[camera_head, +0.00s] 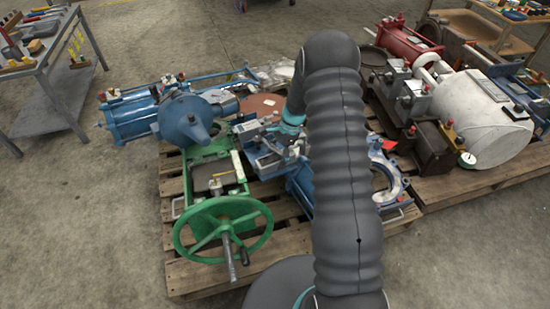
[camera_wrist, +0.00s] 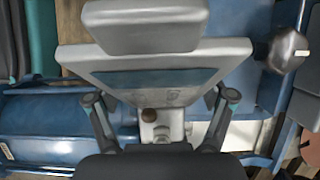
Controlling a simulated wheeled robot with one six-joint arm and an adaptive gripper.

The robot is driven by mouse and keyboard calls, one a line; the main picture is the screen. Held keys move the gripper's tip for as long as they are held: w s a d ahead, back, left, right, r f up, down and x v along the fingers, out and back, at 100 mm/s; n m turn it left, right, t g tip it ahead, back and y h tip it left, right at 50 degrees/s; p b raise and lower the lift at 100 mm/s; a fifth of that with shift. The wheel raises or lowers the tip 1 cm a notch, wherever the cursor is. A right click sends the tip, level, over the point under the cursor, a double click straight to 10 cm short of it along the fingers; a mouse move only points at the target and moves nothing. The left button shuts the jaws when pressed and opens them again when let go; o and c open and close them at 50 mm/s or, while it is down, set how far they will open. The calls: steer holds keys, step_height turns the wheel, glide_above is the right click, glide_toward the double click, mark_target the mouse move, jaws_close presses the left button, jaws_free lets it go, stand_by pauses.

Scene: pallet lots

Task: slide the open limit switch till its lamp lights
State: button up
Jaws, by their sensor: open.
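In the wrist view my gripper (camera_wrist: 160,98) is open, its two dark fingers apart at the lower middle. A pale grey, wedge-shaped housing (camera_wrist: 155,62) with a block on top lies just beyond the fingertips. I cannot tell which of these is the limit switch, and I make out no lit lamp. In the head view a blue-grey assembly (camera_head: 268,158) sits mid-pallet beside my arm, which hides part of it and my fingers.
A green valve frame with a handwheel (camera_head: 223,229) stands at the pallet's front left, a blue actuator (camera_head: 135,117) behind it. A second pallet holds a white cylinder (camera_head: 480,115) and red machinery (camera_head: 402,42). A workbench (camera_head: 45,75) stands far left; the floor between is clear.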

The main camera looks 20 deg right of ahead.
steer(key=v, duration=1.1)
steer(key=shift+d+r, duration=0.2)
steer(key=shift+r, duration=0.1)
